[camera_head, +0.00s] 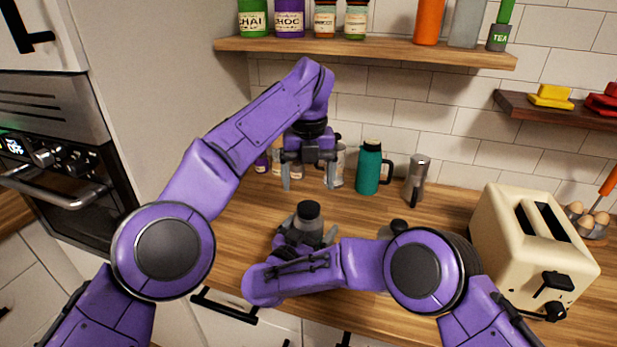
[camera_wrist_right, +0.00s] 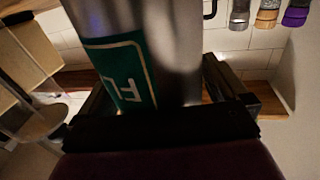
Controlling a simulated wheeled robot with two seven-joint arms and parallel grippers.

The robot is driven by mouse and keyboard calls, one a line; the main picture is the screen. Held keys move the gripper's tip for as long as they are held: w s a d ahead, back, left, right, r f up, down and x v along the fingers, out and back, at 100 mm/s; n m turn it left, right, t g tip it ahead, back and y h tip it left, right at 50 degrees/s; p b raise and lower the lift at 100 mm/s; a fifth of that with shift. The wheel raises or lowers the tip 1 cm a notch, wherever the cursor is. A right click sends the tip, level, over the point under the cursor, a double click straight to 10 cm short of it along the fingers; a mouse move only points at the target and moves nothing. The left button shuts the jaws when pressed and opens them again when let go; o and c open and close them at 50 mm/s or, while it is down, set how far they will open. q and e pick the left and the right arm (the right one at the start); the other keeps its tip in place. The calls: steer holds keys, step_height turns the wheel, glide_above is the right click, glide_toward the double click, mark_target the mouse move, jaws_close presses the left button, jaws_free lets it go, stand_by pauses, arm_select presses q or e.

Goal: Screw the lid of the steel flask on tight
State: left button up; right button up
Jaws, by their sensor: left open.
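The steel flask (camera_head: 308,227) stands low in the middle of the head view with its black lid (camera_head: 308,210) on top. Whether the lid is tight cannot be seen. My right gripper (camera_head: 311,234) has its fingers on both sides of the flask body and looks shut on it. In the right wrist view the flask (camera_wrist_right: 177,50), with a green label, fills the space between the fingers. My left gripper (camera_head: 309,184) is open and empty, pointing down above the lid and apart from it. The flask's lower part is hidden behind my right arm.
A green flask (camera_head: 369,170) and a steel grinder (camera_head: 417,180) stand at the back of the wooden counter (camera_head: 250,215). A cream toaster (camera_head: 535,250) is at right. A shelf (camera_head: 370,47) with jars hangs above. Small jars stand behind my left gripper.

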arm_select(q)
steer(key=shift+r+p, duration=0.9)
step_height(320, 180, down, 4)
steer(key=b, duration=0.4)
steer(key=shift+s+a, duration=0.1)
arm_select(e)
steer(key=v, duration=0.9)
steer(key=shift+s+a+f, duration=0.15)
steer(key=shift+s+f, duration=0.1)
arm_select(q)
steer(key=shift+w+f, duration=0.2)
steer(key=shift+f, duration=0.05)
arm_select(e)
steer(key=shift+s+a+r, duration=0.2)
steer(key=shift+s+r, duration=0.05)
steer(key=shift+s, duration=0.05)
arm_select(q)
steer(key=shift+s+r, duration=0.1)
steer(key=shift+r, duration=0.05)
arm_select(e)
steer(key=shift+s+r, duration=0.1)
